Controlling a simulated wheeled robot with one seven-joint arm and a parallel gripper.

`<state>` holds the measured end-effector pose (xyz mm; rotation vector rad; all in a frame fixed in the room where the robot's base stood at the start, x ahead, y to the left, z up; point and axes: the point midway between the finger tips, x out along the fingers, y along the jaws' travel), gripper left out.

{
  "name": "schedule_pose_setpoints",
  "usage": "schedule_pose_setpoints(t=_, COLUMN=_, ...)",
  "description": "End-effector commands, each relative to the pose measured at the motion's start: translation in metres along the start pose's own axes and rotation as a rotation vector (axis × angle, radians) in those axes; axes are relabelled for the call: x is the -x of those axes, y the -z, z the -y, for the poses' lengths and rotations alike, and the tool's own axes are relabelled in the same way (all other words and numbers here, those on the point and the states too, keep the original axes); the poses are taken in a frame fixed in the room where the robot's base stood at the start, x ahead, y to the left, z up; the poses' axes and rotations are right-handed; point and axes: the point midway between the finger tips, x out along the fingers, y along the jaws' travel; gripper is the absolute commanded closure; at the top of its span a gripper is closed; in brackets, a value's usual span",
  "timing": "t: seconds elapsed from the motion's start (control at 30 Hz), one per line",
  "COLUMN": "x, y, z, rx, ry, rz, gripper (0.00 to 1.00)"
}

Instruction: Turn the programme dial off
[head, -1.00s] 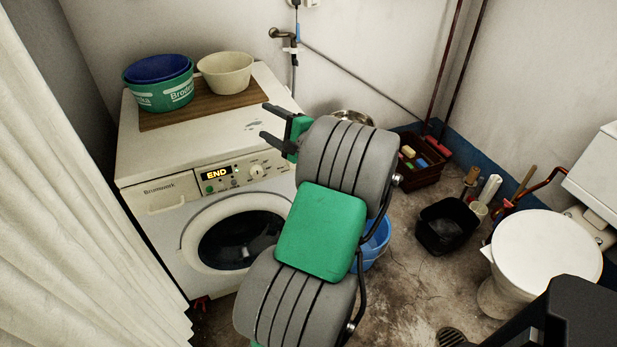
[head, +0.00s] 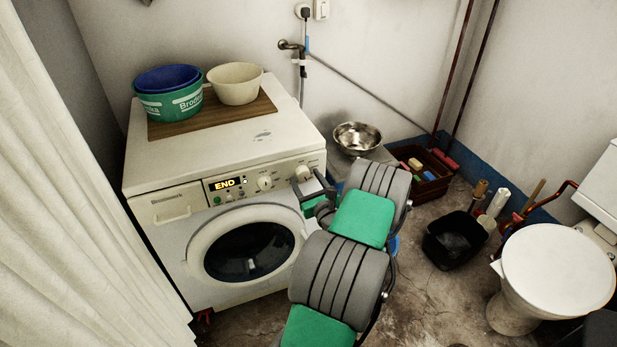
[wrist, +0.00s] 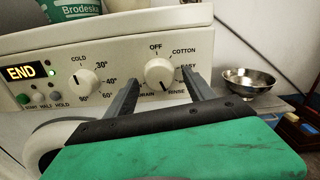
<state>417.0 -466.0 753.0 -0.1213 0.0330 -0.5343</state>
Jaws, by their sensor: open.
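The programme dial (wrist: 159,72) is the right-hand white knob on the washing machine panel, with OFF at its top left and COTTON, EASY, RINSE and DRAIN around it. Its dark mark points down, towards RINSE. In the head view the dial (head: 303,172) is at the panel's right end. My gripper (wrist: 161,84) is open, with one finger at each side of the dial in the wrist view. I cannot tell whether the fingers touch it. In the head view my gripper (head: 308,182) is at the panel's right front. The display (wrist: 21,73) reads END.
The temperature dial (wrist: 83,82) is left of the programme dial. A steel bowl (head: 357,138) is right of the machine. A curtain (head: 60,200) hangs at left.

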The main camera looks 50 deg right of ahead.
Motion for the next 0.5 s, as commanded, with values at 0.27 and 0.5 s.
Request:
schedule_pose_setpoints(t=0.27, x=-0.0017, y=0.0001, z=0.0006, rx=0.0, ry=0.001, rz=0.0, gripper=0.4)
schedule_pose_setpoints(t=0.5, x=-0.0014, y=0.0001, z=0.0007, rx=0.0, ry=0.001, rz=0.0, gripper=0.6)
